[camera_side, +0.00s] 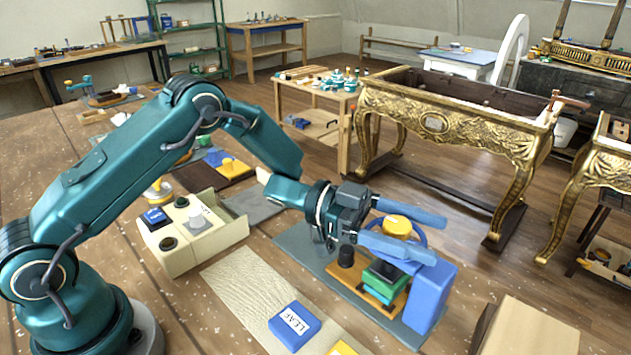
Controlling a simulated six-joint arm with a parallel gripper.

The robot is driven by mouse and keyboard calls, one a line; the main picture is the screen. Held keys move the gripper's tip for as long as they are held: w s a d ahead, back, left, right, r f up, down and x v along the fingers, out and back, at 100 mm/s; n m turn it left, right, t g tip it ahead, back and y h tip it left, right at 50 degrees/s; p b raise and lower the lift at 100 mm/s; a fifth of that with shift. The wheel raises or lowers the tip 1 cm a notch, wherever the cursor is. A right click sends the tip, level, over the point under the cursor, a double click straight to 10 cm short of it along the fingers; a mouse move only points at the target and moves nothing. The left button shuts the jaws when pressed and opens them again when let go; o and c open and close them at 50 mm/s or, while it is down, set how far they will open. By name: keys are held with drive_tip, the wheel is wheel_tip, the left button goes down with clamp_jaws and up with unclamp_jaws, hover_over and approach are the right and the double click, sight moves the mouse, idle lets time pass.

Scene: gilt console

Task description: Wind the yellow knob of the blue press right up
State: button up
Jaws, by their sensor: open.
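The blue press (432,297) stands right of centre on a grey mat (297,240). It has a tall blue upright, a wooden base and stacked green and teal blocks (384,277). A blue wheel carries the yellow knob (397,225) at its top. My gripper (435,238) is open, with its two long blue fingers pointing right. The knob shows between the fingers in this view. I cannot tell whether either finger touches it. The near finger and the wrist hide part of the wheel and the press top.
A dark knob (346,256) stands on the wooden base. A cream box (187,242) with dark and white pieces is to the left. A blue block marked LEAF (294,325) lies on a pale textured sheet (237,283) in front. A tan box (528,329) is at front right.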

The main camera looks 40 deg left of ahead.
clamp_jaws()
